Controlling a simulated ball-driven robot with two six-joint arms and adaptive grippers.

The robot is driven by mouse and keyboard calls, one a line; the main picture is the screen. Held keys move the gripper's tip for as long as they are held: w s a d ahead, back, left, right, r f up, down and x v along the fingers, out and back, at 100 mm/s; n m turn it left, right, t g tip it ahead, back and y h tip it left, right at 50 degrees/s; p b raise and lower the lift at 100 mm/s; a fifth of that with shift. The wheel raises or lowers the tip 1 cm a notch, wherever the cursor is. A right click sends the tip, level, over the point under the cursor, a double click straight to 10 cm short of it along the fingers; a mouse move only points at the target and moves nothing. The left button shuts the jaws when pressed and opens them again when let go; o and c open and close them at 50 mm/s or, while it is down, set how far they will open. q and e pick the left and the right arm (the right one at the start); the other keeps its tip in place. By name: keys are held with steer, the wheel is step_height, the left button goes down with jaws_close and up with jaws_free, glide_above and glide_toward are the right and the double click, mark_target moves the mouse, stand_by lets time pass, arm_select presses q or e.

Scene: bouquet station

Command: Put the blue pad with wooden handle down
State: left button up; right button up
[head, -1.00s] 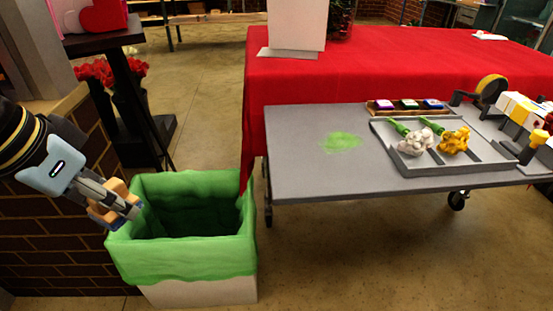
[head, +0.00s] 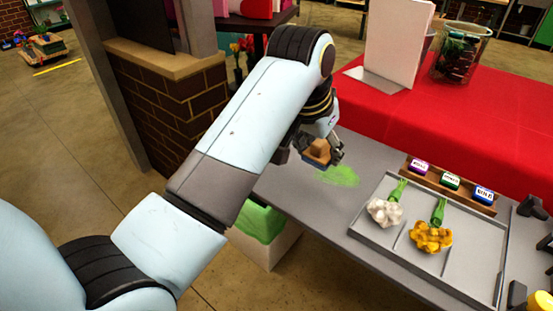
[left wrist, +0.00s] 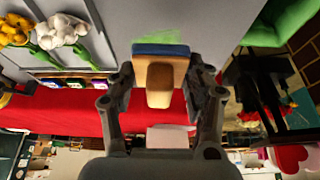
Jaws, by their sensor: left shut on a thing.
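My left gripper (head: 325,146) is shut on the wooden handle of the blue pad (head: 316,152). In the head view it is near the left end of the grey table (head: 300,190), close to a green smear (head: 338,175) on the tabletop. In the left wrist view the wooden handle (left wrist: 160,82) sits between the fingers (left wrist: 158,95), with the blue pad face (left wrist: 161,49) at its far side. The pad appears above the tabletop; the exact gap is hard to tell.
A grey tray (head: 385,236) holds a white flower bunch (head: 384,212) and a yellow one (head: 431,237). Behind it, a wooden rack (head: 432,175) holds three small coloured blocks. A green-lined bin (head: 262,225) stands below the table's left end. A red-covered table (head: 455,110) lies behind.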

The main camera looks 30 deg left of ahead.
arm_select(q)
steer(key=shift+w+d+r, duration=0.1)
steer(key=shift+w+r, duration=0.1)
steer(key=shift+w, duration=0.1)
steer(key=shift+f, duration=0.2)
steer(key=p, duration=0.1)
glide_above(274, 173)
steer(key=s, duration=0.2)
steer(key=f, duration=0.7)
steer(key=shift+w, duration=0.2)
step_height(274, 173, down, 2)
steer(key=shift+f, duration=0.15)
steer(key=shift+f+p, duration=0.3)
steer(key=shift+p, duration=0.25)
steer(key=shift+f, duration=0.35)
arm_select(e)
steer(key=r, duration=0.2)
steer(key=shift+w+a+r, duration=0.1)
steer(key=shift+a+r, duration=0.25)
